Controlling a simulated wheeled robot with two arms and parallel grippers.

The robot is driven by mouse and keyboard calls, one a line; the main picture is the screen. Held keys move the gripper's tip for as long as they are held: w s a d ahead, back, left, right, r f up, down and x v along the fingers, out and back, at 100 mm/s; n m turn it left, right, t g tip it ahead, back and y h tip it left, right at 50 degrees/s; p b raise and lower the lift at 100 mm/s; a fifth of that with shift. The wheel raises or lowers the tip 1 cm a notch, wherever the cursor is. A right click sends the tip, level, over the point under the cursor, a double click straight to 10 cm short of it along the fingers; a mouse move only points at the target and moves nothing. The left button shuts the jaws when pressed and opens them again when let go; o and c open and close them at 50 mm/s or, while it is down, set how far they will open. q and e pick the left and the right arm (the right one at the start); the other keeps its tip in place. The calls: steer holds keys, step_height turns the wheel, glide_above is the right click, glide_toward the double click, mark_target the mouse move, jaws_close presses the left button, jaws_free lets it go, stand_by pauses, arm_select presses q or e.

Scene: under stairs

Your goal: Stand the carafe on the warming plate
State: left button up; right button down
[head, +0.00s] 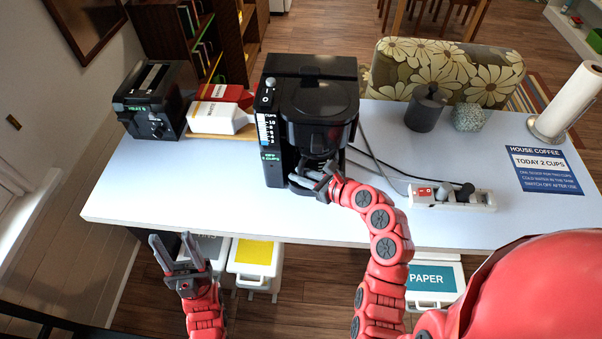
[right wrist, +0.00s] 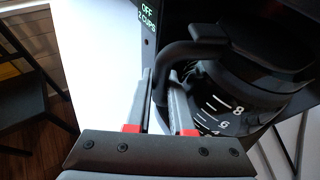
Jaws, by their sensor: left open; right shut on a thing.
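The black coffee maker (head: 312,72) stands on the white counter, with its display reading off and 2 cups. The dark glass carafe (right wrist: 235,100), with white level marks, is upright or nearly so, inside or right at the front of the machine under its brewing part. Its black handle (right wrist: 190,50) points toward me. My right gripper (head: 318,182) is shut on the handle; its fingers (right wrist: 162,100) lie either side of the grip. The warming plate is hidden by the carafe and gripper, so I cannot tell whether they touch. My left gripper (head: 180,252) is open and empty before the counter.
A toaster (head: 155,100) and cartons (head: 220,115) stand left of the machine. A power strip (head: 450,196) with cables lies to its right. A dark canister (head: 426,108), a paper roll (head: 567,100) and a blue sign (head: 545,170) are further right. The counter's front left is clear.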

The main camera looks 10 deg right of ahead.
steer(key=c, duration=0.8)
jaws_free()
steer(key=shift+r, duration=0.1)
